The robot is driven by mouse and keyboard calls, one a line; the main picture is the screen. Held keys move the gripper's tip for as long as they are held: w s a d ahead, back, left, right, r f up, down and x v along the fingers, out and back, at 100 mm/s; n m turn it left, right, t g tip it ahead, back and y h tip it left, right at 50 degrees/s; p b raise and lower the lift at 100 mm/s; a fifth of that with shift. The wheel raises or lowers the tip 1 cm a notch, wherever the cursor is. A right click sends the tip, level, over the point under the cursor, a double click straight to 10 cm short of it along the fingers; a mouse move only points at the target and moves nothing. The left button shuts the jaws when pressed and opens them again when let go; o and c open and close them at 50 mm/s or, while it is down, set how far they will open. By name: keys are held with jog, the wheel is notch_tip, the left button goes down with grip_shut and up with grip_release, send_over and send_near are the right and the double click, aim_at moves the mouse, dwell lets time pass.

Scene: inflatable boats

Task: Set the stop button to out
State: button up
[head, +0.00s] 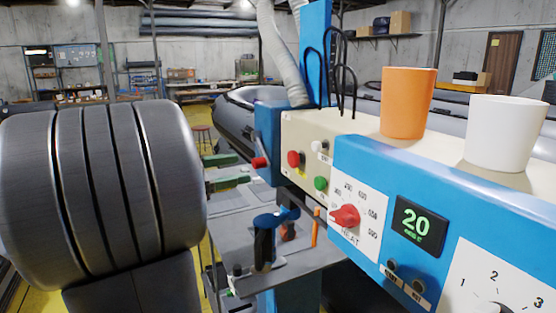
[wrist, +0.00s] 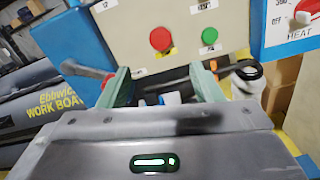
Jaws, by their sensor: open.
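The red button (head: 294,158), which looks like the stop button, sits on the cream front panel of the blue machine, up and left of a green button (head: 320,183). In the wrist view the red button (wrist: 161,39) shows face-on, left of the green one (wrist: 209,36). Its label is too small to read, and I cannot tell whether it is in or out. My gripper (head: 244,169) is open and empty, its green fingers apart. It is left of the panel in the head view. In the wrist view its fingertips (wrist: 159,68) are below the red button, apart from it.
A red-tipped lever (head: 259,163) juts from the blue box near my fingers. A red heat knob (head: 346,216) and a display (head: 420,226) are right of the buttons. An orange cup (head: 407,102) and a white cup (head: 505,133) stand on the machine. A grey table (head: 232,226) lies below.

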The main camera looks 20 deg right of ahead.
aim_at(290, 159)
jog(key=d, duration=0.4)
jog(key=d+p, duration=0.1)
jog(key=d, duration=0.3)
jog(key=w+d, duration=0.1)
jog(key=d, duration=0.4)
jog(key=shift+p, duration=0.3)
